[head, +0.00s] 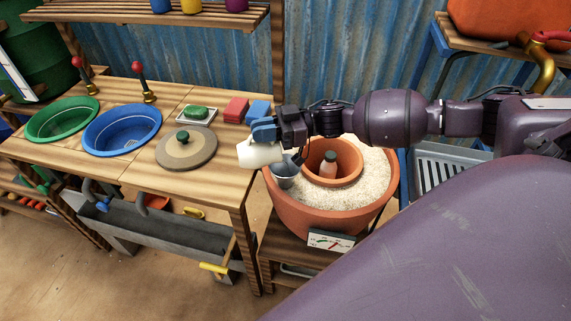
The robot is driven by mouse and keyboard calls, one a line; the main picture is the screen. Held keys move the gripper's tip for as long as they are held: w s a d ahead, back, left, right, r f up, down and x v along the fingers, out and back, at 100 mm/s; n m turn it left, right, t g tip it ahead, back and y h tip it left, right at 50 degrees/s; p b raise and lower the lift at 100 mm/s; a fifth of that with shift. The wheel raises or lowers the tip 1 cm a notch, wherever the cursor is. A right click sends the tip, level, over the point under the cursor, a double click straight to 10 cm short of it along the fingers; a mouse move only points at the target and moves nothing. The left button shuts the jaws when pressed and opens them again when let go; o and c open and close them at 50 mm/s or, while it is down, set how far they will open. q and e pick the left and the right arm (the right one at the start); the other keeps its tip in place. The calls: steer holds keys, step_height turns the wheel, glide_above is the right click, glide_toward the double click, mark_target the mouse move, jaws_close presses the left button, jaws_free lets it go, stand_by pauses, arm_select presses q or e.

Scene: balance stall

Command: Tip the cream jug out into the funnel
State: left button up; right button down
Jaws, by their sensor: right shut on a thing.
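The cream jug (258,154) hangs from my right gripper (264,131), whose blue fingers are shut on it. The jug looks tilted, above the gap between the bench's right end and the large clay pot. Its opening and contents cannot be made out. My left gripper is not in view.
Left, the wooden bench (210,189) carries a blue basin (91,147), a green basin (40,133) and a round lid (172,156).

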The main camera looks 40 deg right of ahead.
steer(key=shift+s+d+r+y, duration=0.1)
steer(key=shift+d+r+y, duration=0.15)
steer(key=shift+r, duration=0.3)
